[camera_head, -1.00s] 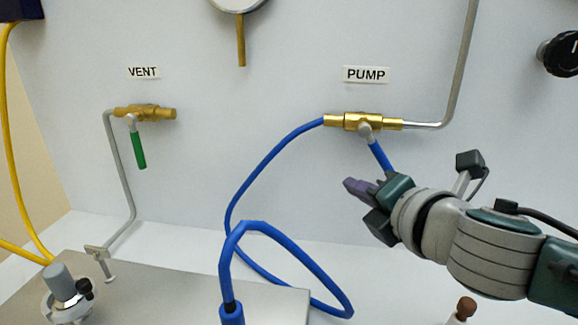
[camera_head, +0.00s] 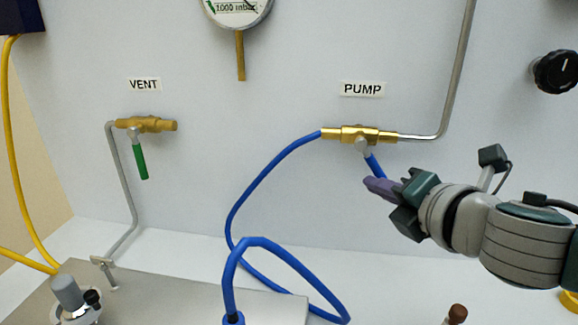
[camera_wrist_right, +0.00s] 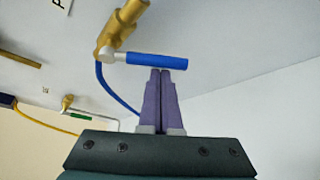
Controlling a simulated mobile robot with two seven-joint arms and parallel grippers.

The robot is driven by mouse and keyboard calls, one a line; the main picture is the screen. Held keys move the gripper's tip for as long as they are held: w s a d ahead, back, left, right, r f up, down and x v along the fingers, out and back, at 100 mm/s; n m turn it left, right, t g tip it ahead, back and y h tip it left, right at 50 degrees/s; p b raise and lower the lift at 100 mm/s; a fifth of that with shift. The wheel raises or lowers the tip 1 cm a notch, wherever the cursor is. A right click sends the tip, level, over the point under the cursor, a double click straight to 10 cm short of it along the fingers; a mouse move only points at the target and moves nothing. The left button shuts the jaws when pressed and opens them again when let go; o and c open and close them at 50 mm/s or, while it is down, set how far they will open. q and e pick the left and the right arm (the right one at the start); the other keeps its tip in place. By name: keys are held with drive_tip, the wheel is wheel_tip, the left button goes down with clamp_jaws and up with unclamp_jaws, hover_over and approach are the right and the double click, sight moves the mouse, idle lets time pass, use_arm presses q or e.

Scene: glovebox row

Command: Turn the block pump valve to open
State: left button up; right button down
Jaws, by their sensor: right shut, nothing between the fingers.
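The brass pump valve (camera_head: 358,134) is on the wall under the PUMP label (camera_head: 363,89). Its blue lever (camera_head: 375,166) points down and to the right from a grey hub, across the line of the pipe. My right gripper (camera_head: 371,186) is shut and empty, its purple fingertips close to the lever's lower end. In the right wrist view the closed fingers (camera_wrist_right: 161,72) point at the blue lever (camera_wrist_right: 157,60), with the tips just beside it; I cannot tell whether they touch. The valve body (camera_wrist_right: 124,25) shows above. My left gripper is not in view.
A vent valve (camera_head: 146,125) with a green lever (camera_head: 141,162) is on the wall at left. A blue hose (camera_head: 262,175) loops down from the pump valve. A gauge (camera_head: 238,10) hangs above, and a black knob (camera_head: 556,72) sits at right.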

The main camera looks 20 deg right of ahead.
drive_tip(key=shift+s+d+r+n+g+h+p, duration=0.25)
drive_tip(key=shift+d+r+n+g+h+p, duration=0.35)
drive_tip(key=shift+p, duration=2.1)
drive_tip(key=shift+s+d+r+n+g+h+p, duration=0.3)
drive_tip(key=shift+r+n+g+h+p, duration=0.6)
drive_tip(key=shift+p, duration=1.75)
drive_tip(key=shift+s+d+r+n+g+h+p, duration=0.4)
drive_tip(key=shift+r+n+p, duration=0.65)
drive_tip(key=shift+p, duration=1.65)
drive_tip(key=shift+w+f, duration=0.15)
drive_tip(key=shift+f, duration=0.05)
